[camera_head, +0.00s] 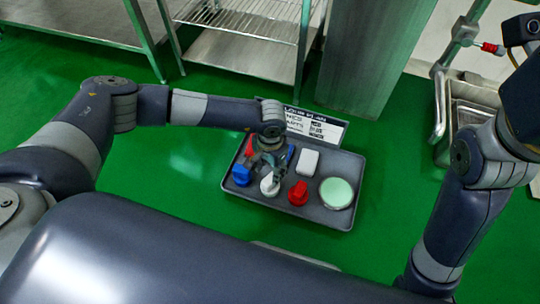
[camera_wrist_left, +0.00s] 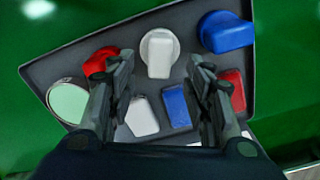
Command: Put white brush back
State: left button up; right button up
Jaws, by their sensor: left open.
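The white brush (camera_head: 270,186), with a rounded body and a blocky end, is in the grey tray (camera_head: 322,217), between a blue piece (camera_head: 241,175) and a red piece (camera_head: 298,194). My left gripper (camera_head: 270,166) is over the tray, beside the white brush. In the left wrist view, the white brush (camera_wrist_left: 159,52) lies just beyond the gap between my open left fingers (camera_wrist_left: 162,78). Nothing is held between them. Whether a finger touches the brush I cannot tell. My right arm shows at the right of the head view, but its gripper is out of view.
The tray also holds a round pale-green piece (camera_head: 336,193), a white block (camera_head: 307,161), a blue block (camera_wrist_left: 176,107) and another red piece (camera_wrist_left: 233,90). A label sign (camera_head: 318,126) stands at its back edge. A wire-shelf rack (camera_head: 240,25) stands behind; green floor is clear around.

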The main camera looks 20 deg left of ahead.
pick_arm(q)
jog(key=shift+r+p, duration=0.8)
jog(key=shift+r, duration=1.55)
